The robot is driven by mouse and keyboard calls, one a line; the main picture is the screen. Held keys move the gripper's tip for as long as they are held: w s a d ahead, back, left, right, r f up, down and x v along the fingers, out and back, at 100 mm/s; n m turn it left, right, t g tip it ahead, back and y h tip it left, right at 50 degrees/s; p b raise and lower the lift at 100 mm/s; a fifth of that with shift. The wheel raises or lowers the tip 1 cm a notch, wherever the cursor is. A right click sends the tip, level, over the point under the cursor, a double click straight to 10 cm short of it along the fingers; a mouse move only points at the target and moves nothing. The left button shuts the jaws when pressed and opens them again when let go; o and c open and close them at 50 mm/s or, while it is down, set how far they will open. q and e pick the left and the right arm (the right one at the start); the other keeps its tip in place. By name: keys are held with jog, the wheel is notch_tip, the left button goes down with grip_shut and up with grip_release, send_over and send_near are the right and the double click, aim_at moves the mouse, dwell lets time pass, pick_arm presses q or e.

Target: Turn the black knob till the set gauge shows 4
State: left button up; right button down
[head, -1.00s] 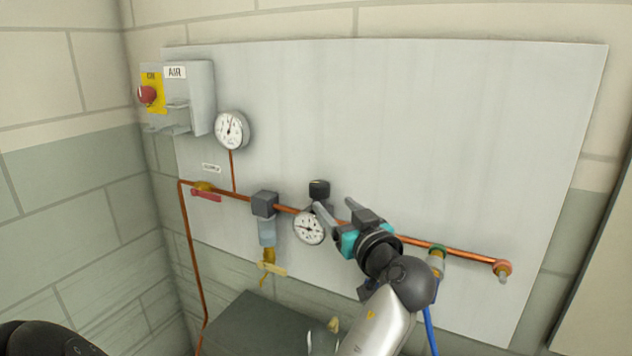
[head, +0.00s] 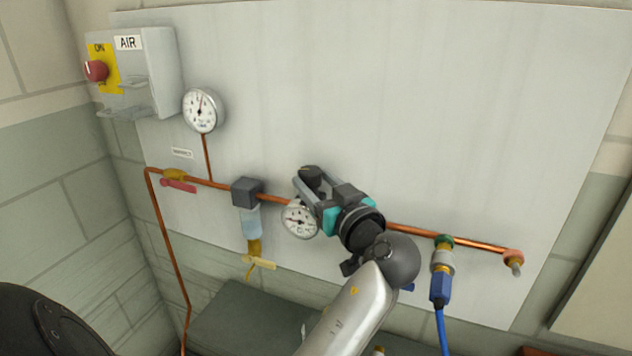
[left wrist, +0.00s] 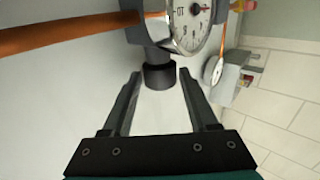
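The black knob (left wrist: 159,76) sits on the regulator beside the set gauge (head: 300,221); in the head view only the knob's dark top (head: 311,171) shows past my fingers. My left gripper (head: 308,182) is open, with its fingertips on either side of the knob. The set gauge is white-faced and partly covered by my gripper in the head view. It is cut off in the left wrist view (left wrist: 190,22), and its reading is too small to tell. My right gripper is not in view.
A copper pipe (head: 410,231) runs across the grey panel. A second gauge (head: 203,110), a red-handled valve (head: 178,183) and a filter (head: 248,197) are to the left. A blue hose (head: 441,310) hangs at right. The panel above is clear.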

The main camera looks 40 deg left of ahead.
pick_arm(q)
grip_shut()
jog(key=shift+s+a+m+t, duration=0.1)
jog(key=shift+m+t, duration=0.2)
jog(key=shift+t, duration=0.1)
jog(key=shift+s+a+r+m+t+h, duration=0.1)
jog(key=shift+s+m+t+h, duration=0.15)
jog(key=shift+m+t+h, duration=0.7)
jog(key=t, duration=0.1)
jog(key=m+t+h+p, duration=0.2)
jog(key=shift+s+a+r+h, duration=0.1)
jog(key=shift+s+a+h, duration=0.15)
jog(key=m+t+h+p, duration=0.1)
jog(key=h, duration=0.1)
jog(key=m+t+h+p, duration=0.1)
jog(key=m+h+p, duration=0.1)
jog(key=a+m+t+h+p, duration=0.1)
jog(key=m+t+h+p, duration=0.1)
jog(key=shift+s+r+m+h, duration=0.1)
jog(key=shift+s+m+h, duration=0.15)
jog(key=shift+h, duration=0.15)
jog(key=shift+a+m+t+h+p, duration=0.25)
jog(key=shift+m+h+p, duration=0.45)
jog(key=shift+h, duration=0.6)
jog(key=shift+a+m+t+h+p, duration=0.2)
jog(key=shift+m+h+p, duration=0.25)
jog(key=shift+m+h, duration=0.65)
jog(key=shift+h, duration=0.5)
